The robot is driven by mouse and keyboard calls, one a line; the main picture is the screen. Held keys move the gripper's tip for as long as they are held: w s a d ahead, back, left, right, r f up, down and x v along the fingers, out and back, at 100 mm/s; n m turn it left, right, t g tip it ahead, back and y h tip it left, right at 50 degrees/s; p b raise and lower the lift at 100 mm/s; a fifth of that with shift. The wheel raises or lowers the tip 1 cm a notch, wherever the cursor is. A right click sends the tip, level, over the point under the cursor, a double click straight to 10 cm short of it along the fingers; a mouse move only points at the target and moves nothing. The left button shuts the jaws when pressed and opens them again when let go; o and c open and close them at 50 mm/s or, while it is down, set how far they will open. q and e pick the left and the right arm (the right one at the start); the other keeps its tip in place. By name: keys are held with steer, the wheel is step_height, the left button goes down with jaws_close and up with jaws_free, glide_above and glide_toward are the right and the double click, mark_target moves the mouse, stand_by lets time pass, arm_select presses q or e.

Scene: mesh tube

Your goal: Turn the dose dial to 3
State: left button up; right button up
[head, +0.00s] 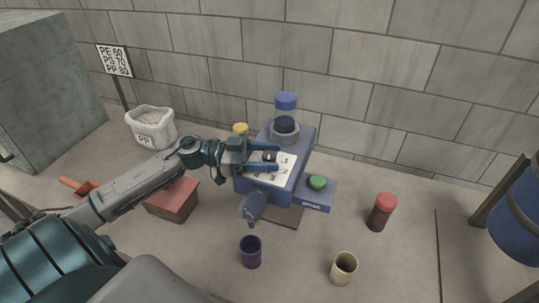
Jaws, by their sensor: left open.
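A blue dosing machine (304,150) stands on the floor near the wall. Its white dial plate (286,177) carries black numbers, several of them partly hidden. The dark dose dial (269,157) sits on the plate between the fingers of my left gripper (272,157). The gripper's blue fingers are open, one on the far side of the dial and one on the near side. I cannot tell whether they touch the dial, nor which number it points at. My right gripper is not in view.
A green button (317,182) is on the machine's right ledge. A clear jar with a blue lid (286,101) stands on top. Purple (251,252) and beige (343,268) cups and a red-topped canister (381,212) stand in front and right. A white sack (151,128) is back left.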

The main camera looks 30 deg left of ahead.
arm_select(q)
steer(key=shift+w+d, duration=0.1)
steer(key=shift+d, duration=0.15)
steer(key=c, duration=1)
steer(key=shift+o, duration=0.2)
steer(key=shift+r+p, duration=0.15)
steer(key=shift+p, duration=0.3)
steer(key=n+t+y+p, duration=0.1)
steer(key=n+t+p, duration=0.1)
steer(key=p, duration=0.1)
steer(key=shift+r+t+y, duration=0.15)
steer(key=shift+t+y, duration=0.15)
steer(key=shift+y, duration=0.1)
steer(key=shift+f+n+t+y+p, duration=0.25)
steer(key=shift+n+t+y+p, duration=0.2)
steer(key=shift+p, duration=0.3)
